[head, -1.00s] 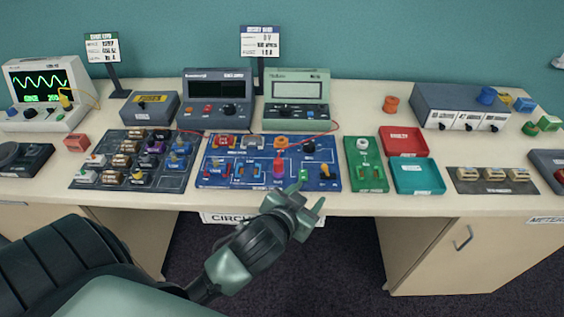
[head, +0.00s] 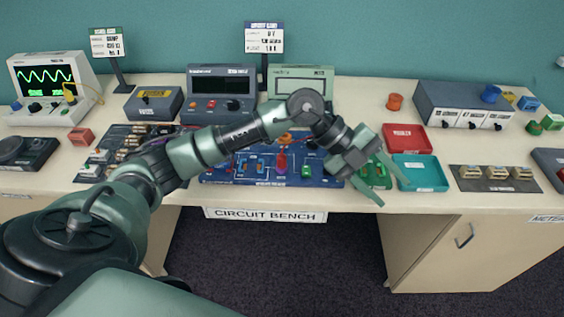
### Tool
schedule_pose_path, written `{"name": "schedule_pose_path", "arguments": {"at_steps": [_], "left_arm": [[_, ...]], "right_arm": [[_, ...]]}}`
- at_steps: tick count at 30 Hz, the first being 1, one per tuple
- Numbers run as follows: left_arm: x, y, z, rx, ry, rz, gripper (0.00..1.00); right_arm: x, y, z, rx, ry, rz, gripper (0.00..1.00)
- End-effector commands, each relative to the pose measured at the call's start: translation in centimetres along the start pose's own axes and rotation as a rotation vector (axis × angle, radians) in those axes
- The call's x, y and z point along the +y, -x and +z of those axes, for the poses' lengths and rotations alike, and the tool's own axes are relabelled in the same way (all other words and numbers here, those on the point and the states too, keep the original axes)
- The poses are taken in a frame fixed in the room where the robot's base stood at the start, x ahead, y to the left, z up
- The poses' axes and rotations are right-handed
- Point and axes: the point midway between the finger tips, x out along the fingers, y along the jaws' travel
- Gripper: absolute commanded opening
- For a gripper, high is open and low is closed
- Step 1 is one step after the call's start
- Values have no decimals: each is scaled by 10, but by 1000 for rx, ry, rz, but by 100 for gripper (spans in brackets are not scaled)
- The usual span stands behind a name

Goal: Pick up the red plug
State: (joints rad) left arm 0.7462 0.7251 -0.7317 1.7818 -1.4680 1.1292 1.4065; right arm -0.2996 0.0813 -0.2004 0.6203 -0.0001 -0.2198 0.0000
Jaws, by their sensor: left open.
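A small upright red piece (head: 282,161), which looks like the red plug, stands on the blue circuit board (head: 225,180) in the middle of the bench. My left gripper (head: 392,190) is open and empty. My right gripper is not in view.
A red tray (head: 406,139) and a teal tray (head: 421,174) lie right of my gripper. Two bench meters stand behind the blue board. A dark component board (head: 120,143) lies left, partly hidden by my arm. The bench front edge is clear at the right.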

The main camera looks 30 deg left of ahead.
Motion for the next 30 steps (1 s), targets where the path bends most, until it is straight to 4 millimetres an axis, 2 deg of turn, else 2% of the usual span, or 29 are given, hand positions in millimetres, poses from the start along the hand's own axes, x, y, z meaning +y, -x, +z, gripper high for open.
{"name": "schedule_pose_path", "arguments": {"at_steps": [1,3,6,9,12,15,17,30], "left_arm": [[15,23,30,-108,29,124,49],[38,59,65,-255,99,284,49],[64,117,102,-455,223,455,49],[80,168,121,-612,334,563,49],[89,200,128,-706,411,619,49],[95,211,131,-742,442,644,49],[99,209,134,-746,447,649,49],[140,176,156,-741,445,647,49]], "right_arm": [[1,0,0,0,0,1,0],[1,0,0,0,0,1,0],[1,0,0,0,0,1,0],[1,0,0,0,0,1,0],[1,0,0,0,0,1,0],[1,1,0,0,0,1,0],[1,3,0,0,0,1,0],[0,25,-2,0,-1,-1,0]]}}
